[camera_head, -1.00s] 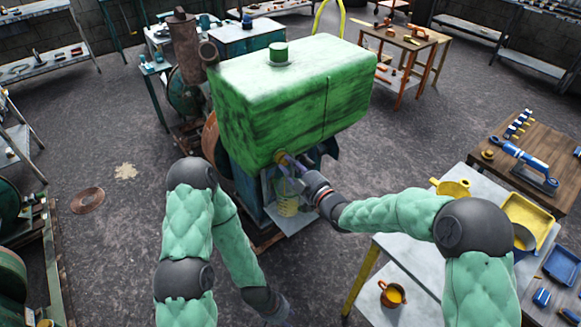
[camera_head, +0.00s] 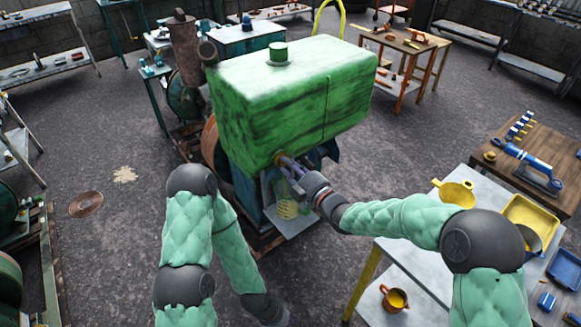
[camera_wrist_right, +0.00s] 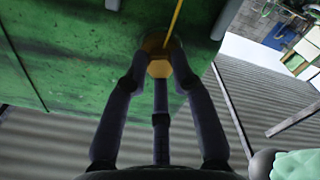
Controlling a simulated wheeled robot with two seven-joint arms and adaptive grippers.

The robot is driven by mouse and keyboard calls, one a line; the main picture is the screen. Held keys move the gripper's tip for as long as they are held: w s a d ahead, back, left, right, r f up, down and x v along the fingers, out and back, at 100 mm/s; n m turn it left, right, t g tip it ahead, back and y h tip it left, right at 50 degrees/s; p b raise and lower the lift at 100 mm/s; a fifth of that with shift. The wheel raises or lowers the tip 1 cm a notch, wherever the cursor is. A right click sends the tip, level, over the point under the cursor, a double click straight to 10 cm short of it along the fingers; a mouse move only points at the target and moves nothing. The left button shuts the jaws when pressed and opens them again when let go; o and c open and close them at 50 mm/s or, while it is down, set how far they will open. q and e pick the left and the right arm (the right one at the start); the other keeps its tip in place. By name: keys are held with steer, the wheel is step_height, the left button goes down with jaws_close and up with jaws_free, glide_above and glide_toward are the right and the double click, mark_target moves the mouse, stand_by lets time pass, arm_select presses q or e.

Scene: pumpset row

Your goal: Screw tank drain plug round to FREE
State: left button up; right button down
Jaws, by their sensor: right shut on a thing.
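The green tank (camera_head: 290,85) stands in the middle of the head view on a blue pump body. The drain plug is a yellow-brass hexagonal piece (camera_wrist_right: 159,68) low on the tank in the right wrist view. My right gripper (camera_head: 285,161) reaches the lower front of the tank. In the right wrist view its fingers (camera_wrist_right: 158,72) are closed around the plug, one on each side. Any mark for FREE is not readable. My left arm (camera_head: 240,245) hangs low at the left; its gripper lies at or below the bottom edge and its jaws cannot be made out.
A yellowish container (camera_head: 287,209) stands on a plate below the plug. A grey table (camera_head: 405,262) at the right holds a yellow funnel (camera_head: 457,193) and yellow tray (camera_head: 530,217).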

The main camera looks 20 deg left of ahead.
steer(key=shift+s+f, duration=0.15)
steer(key=shift+f, duration=0.45)
steer(key=shift+r+n, duration=0.1)
steer(key=shift+n, duration=0.6)
steer(key=c, duration=1.2)
jaws_free()
steer(key=shift+a, duration=0.1)
steer(key=shift+o, duration=1.2)
steer(key=shift+w+a, duration=0.1)
steer(key=shift+w, duration=0.1)
steer(key=shift+r, duration=0.15)
steer(key=shift+v, duration=1.55)
steer(key=shift+w+r, duration=0.1)
steer(key=shift+r, duration=0.1)
